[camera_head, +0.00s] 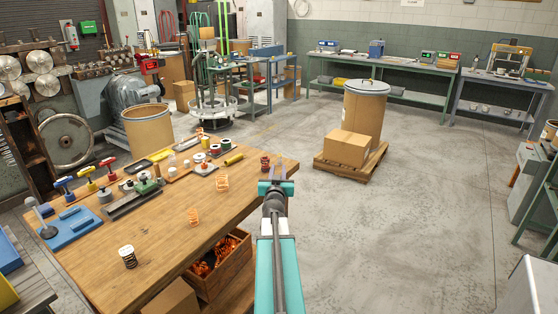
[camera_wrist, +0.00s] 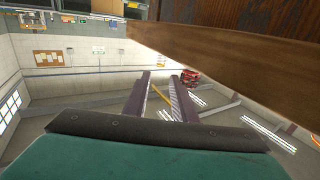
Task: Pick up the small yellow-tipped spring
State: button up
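A small spring (camera_head: 128,257) with dark coils and a pale, yellowish top stands upright near the front left of the wooden workbench (camera_head: 165,243); it is the nearest match, but its tip colour is too small to be sure of. My gripper (camera_head: 277,168) is by the bench's right edge, well to the right of these springs. In the wrist view its two fingers (camera_wrist: 160,82) are apart with nothing held between them.
A dark red-brown coil (camera_head: 265,162) stands at the bench's far right corner, close to my gripper. Tools and spools fill the back of the bench. A wooden crate (camera_head: 218,268) of copper wire sits below. A pallet (camera_head: 350,165) with a drum stands beyond on open floor.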

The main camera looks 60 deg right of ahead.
aim_at(279, 156)
jog(key=shift+x, duration=3.65)
jog(key=shift+p+x, duration=0.4)
jog(key=shift+x, duration=2.2)
jog(key=shift+r, duration=0.15)
jog(key=shift+c, duration=0.5)
grip_shut()
